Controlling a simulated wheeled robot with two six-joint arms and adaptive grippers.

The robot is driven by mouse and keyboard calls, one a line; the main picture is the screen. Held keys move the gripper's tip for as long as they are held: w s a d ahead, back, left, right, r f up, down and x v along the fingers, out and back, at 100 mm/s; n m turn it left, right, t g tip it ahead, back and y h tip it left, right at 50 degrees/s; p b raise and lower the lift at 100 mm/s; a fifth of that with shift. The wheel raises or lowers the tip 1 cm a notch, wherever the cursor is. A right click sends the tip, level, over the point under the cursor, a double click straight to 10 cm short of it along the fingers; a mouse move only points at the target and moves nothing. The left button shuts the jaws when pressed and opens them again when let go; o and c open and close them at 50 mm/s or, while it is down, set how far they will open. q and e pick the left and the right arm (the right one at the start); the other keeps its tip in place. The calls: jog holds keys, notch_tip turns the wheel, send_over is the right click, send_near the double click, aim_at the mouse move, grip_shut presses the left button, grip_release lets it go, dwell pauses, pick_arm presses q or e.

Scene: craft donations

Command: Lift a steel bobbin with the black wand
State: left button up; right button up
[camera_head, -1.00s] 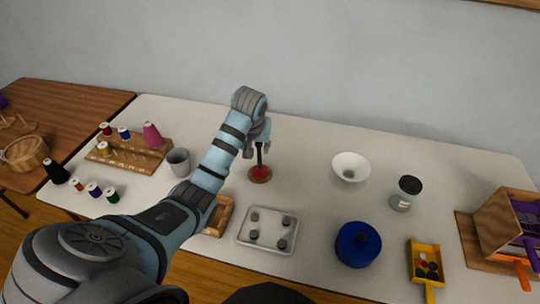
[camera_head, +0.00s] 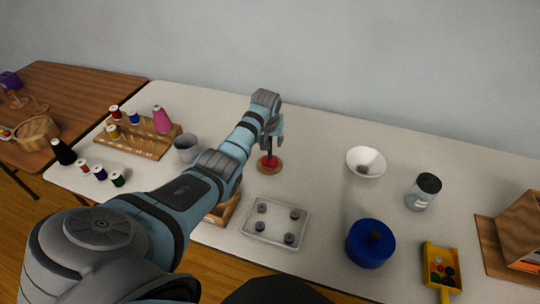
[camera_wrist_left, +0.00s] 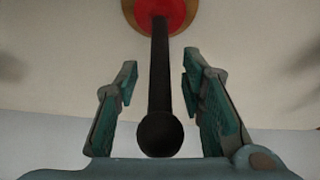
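The black wand (camera_wrist_left: 160,90) stands upright in a red-topped round wooden base (camera_head: 270,164) behind the tray. My left gripper (camera_head: 270,143) is over it from above. In the left wrist view its two fingers (camera_wrist_left: 160,100) are spread, with the wand's shaft and round black end between them and gaps on both sides. Several small steel bobbins (camera_head: 289,239) stand apart in a pale shallow tray (camera_head: 255,231) in front of the wand. My right gripper is not in view.
A grey cup (camera_head: 186,149) and a spool rack (camera_head: 140,142) are left. My forearm passes over a wooden box (camera_head: 224,212).

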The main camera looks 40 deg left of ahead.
pick_arm(q)
jog(key=shift+r, duration=0.1)
grip_shut()
jog(key=shift+r, duration=0.15)
